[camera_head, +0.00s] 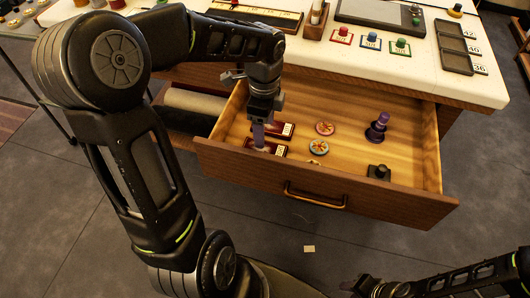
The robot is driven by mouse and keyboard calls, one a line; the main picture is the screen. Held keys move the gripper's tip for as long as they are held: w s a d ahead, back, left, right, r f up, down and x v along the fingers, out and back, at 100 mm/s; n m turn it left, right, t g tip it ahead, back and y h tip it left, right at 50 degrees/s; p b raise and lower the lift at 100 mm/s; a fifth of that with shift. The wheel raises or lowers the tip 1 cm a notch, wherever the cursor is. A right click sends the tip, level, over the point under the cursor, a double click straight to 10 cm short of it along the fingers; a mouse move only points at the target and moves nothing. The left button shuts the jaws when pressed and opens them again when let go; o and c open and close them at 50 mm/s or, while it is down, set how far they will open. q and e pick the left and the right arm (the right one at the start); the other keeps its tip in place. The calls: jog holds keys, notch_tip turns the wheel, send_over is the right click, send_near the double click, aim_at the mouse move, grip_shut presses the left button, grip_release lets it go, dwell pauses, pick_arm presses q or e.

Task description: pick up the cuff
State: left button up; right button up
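No thing in view is plainly recognisable as a cuff. My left gripper (260,118) points down into the open wooden drawer (345,160), near its left front. A narrow lilac piece (258,135) shows directly below the fingers. I cannot tell whether it is gripped or stands behind them. A dark purple stacked piece (377,127) stands upright in the drawer's right half, apart from the gripper. My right gripper (378,289) is low at the bottom edge, outside the drawer, dark and partly cut off. Its finger opening is unclear.
Dark red labelled blocks (281,131) lie beside the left gripper. Two round patterned discs (324,128) lie mid-drawer, and a small black piece (379,171) at the right front. The white tabletop (420,65) behind holds labelled stands and a dark tray (454,47). A grey roll (194,103) lies left of the drawer.

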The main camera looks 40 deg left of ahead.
aim_at(265, 148)
pick_arm(q)
jog(key=shift+f, duration=1.25)
jog(key=shift+w+f+b, duration=0.1)
jog(key=shift+f+b, duration=0.2)
jog(key=shift+f, duration=2.35)
jog(key=c, duration=1.3)
jog(key=shift+r, duration=0.15)
notch_tip(265, 148, up, 10)
jog(key=shift+f+p, duration=0.1)
jog(key=shift+p, duration=0.4)
